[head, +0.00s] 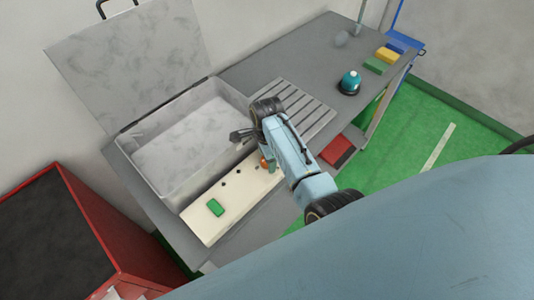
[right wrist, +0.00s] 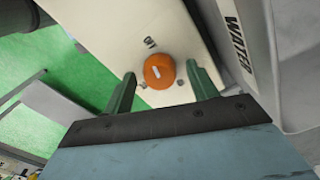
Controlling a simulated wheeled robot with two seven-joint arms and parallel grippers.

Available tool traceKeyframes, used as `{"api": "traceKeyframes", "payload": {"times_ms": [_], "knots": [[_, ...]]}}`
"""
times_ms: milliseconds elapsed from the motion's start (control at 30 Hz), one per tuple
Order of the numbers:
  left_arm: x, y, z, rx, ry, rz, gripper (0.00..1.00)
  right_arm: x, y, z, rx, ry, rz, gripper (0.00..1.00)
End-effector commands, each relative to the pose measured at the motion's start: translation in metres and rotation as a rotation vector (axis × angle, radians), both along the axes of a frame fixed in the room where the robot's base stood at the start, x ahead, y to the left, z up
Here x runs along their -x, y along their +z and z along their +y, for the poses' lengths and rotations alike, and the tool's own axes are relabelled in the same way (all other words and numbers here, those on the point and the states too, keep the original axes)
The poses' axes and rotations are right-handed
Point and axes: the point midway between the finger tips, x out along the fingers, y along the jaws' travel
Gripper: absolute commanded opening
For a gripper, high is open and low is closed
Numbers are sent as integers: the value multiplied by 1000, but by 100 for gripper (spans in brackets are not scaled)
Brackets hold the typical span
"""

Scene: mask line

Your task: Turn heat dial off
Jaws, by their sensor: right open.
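The heat dial (right wrist: 159,71) is a round orange knob with a short white mark, set on a cream panel (right wrist: 130,20). Small dark lettering, hard to read, stands beside it on the panel. My right gripper (right wrist: 161,72) is open, with one green finger on each side of the dial; I cannot tell whether either touches it. In the head view my right arm reaches over the panel (head: 205,229) in front of the basin. The dial (head: 264,161) shows only as a bit of orange, mostly hidden by the gripper. My left gripper is not in view.
A grey basin (head: 160,178) with its lid (head: 130,60) raised stands behind the panel. A green switch (head: 215,207) sits at the panel's near end. A slatted rack (head: 305,115) and a teal object (head: 350,82) are to the right. A red cabinet (head: 60,230) stands at left.

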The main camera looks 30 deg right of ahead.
Motion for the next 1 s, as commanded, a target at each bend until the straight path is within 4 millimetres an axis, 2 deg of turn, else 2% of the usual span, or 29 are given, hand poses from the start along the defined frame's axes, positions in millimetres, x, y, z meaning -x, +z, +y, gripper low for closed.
{"api": "traceKeyframes", "payload": {"times_ms": [133,267,500,700,833,1000], "knots": [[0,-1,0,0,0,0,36,-1,8,0,0,0,-3,58],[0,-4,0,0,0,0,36,-1,27,1,-2,0,-5,58],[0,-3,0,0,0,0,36,-1,85,0,-2,-1,-6,58],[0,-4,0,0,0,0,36,-1,119,0,-1,0,-4,58],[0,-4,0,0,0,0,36,0,130,0,0,0,-1,58],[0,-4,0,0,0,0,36,0,134,0,0,-1,-1,58]]}}
